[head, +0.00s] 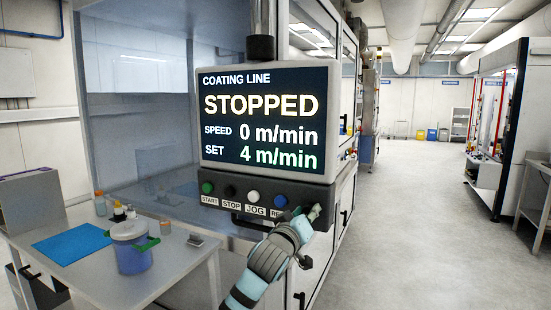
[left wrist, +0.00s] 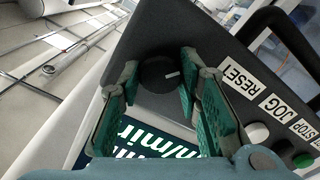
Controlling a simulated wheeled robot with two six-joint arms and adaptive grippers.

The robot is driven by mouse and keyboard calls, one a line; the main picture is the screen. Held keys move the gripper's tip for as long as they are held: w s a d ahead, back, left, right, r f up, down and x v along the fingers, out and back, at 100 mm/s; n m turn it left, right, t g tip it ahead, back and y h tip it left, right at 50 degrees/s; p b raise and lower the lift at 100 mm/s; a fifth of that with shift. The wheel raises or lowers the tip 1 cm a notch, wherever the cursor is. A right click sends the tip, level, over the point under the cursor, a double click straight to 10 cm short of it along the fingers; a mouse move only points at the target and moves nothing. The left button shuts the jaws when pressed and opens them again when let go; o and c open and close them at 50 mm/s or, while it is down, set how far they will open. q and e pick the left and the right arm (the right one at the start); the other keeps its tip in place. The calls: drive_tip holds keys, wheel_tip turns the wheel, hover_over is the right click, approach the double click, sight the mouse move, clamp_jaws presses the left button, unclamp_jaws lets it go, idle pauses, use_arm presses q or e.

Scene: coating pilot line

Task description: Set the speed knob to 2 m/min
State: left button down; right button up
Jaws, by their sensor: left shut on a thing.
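The control panel's screen (head: 258,118) reads STOPPED, speed 0 m/min, set 4 m/min. The dark speed knob (left wrist: 157,73) sits at the panel's end beside the RESET label (left wrist: 239,77). It has a short white pointer mark. My left gripper (head: 312,212) is at the right end of the button strip, where it mostly hides the knob in the head view. In the left wrist view its green-padded fingers (left wrist: 166,88) are on either side of the knob, shut on it. My right gripper is in neither view.
START (head: 207,188), STOP (head: 230,191), JOG (head: 253,197) and RESET (head: 280,201) buttons line the strip close to my left gripper. A table (head: 110,290) at left holds a blue tub (head: 131,255), a blue mat (head: 72,243) and bottles. The aisle floor at right is clear.

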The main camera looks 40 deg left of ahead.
use_arm(q)
drive_tip(key=n+b, duration=0.3)
drive_tip(key=n, duration=0.6)
drive_tip(key=shift+b, duration=0.35)
drive_tip(key=n+b, duration=0.6)
drive_tip(key=n, duration=0.4)
drive_tip(key=shift+f, duration=0.1)
drive_tip(key=c, duration=1.1)
unclamp_jaws()
